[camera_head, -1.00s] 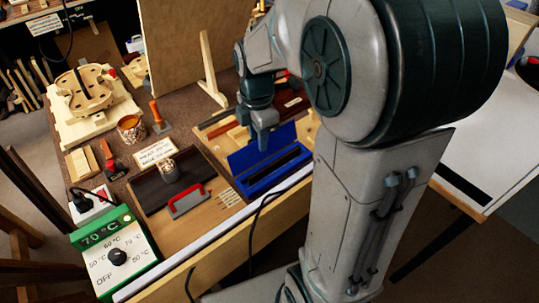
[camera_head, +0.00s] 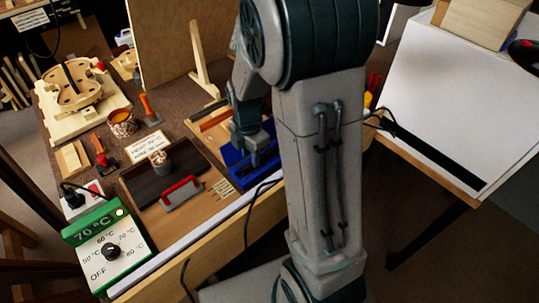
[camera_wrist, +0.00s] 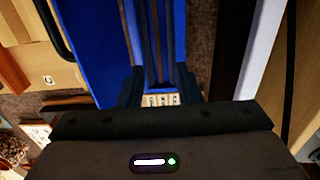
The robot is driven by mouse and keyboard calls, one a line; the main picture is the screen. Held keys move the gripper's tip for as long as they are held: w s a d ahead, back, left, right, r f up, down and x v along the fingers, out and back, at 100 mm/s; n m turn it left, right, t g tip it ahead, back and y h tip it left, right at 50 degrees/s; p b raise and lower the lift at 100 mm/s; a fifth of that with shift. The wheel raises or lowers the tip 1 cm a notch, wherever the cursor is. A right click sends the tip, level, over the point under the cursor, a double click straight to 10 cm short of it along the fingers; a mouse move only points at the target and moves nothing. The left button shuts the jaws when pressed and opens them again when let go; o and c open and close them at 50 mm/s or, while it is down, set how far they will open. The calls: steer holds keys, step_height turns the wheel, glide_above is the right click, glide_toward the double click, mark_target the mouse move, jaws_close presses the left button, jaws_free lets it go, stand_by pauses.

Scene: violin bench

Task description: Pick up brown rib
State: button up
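The blue box (camera_head: 229,172) lies on the bench, its right part hidden behind my arm. In the wrist view the blue box (camera_wrist: 95,50) has a dark slot with thin dark and brownish strips running lengthwise. One brownish strip (camera_wrist: 157,45), which looks like the brown rib, runs in line with the gap between my fingers. My gripper (camera_head: 256,160) points down at the blue box. In the wrist view my gripper (camera_wrist: 158,88) has its fingers apart, one each side of the strips' near end. I cannot tell whether they touch a strip.
A dark board (camera_head: 141,188) with a red-handled tool (camera_head: 183,193) lies left of the box. A green temperature box (camera_head: 100,248) stands at the front left corner. A white table (camera_head: 448,110) stands to the right.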

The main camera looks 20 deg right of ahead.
mark_target(250, 161)
steer(key=shift+a+f, duration=0.1)
steer(key=shift+f, duration=1.45)
jaws_close()
steer(key=shift+r, duration=0.1)
